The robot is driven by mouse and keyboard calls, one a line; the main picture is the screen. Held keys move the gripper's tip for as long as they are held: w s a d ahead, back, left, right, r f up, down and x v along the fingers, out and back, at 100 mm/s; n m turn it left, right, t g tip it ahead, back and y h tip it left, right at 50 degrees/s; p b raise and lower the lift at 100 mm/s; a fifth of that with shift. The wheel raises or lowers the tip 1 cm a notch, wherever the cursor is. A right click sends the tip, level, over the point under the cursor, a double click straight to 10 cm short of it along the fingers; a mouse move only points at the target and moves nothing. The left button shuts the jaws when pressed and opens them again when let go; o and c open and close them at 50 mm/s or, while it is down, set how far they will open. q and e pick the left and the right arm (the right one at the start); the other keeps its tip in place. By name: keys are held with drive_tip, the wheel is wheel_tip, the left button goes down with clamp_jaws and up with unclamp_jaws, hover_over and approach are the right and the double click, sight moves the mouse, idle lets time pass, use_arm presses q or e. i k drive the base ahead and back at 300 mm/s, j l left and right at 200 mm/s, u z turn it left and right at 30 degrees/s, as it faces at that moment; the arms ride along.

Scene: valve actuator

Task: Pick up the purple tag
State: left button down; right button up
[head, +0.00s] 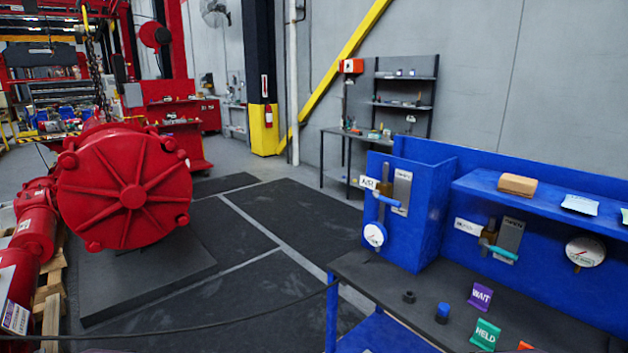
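The purple tag (481,295) is a small purple piece with the word WAIT in white. It stands tilted on the dark top of the blue workbench (400,292) at the lower right. A green tag (486,334) marked HELD is just in front of it. Part of an orange tag (525,346) shows at the bottom edge. Neither of my grippers is in the head view, and nothing is seen touching the purple tag.
A blue knob-like piece (442,312) and a black ring-like piece (409,297) sit left of the purple tag. Valves and gauges are mounted on the blue panel behind. A shelf (479,181) holds a brown block (517,185). A large red actuator (132,197) stands left; dark floor between is clear.

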sight(481, 296)
drive_tip(key=i+l+u, duration=0.1)
drive_tip(key=u, duration=0.35)
drive_tip(key=i+l+u, duration=0.15)
drive_tip(key=i+u, duration=0.15)
drive_tip(key=u, duration=0.2)
drive_tip(key=i+l+u, duration=0.15)
drive_tip(key=u, duration=0.3)
drive_tip(key=i+l+u, duration=0.1)
drive_tip(key=l+u, duration=0.25)
drive_tip(key=u, duration=0.15)
drive_tip(key=l+u, duration=0.3)
drive_tip(key=u, duration=0.15)
drive_tip(key=z, duration=4)
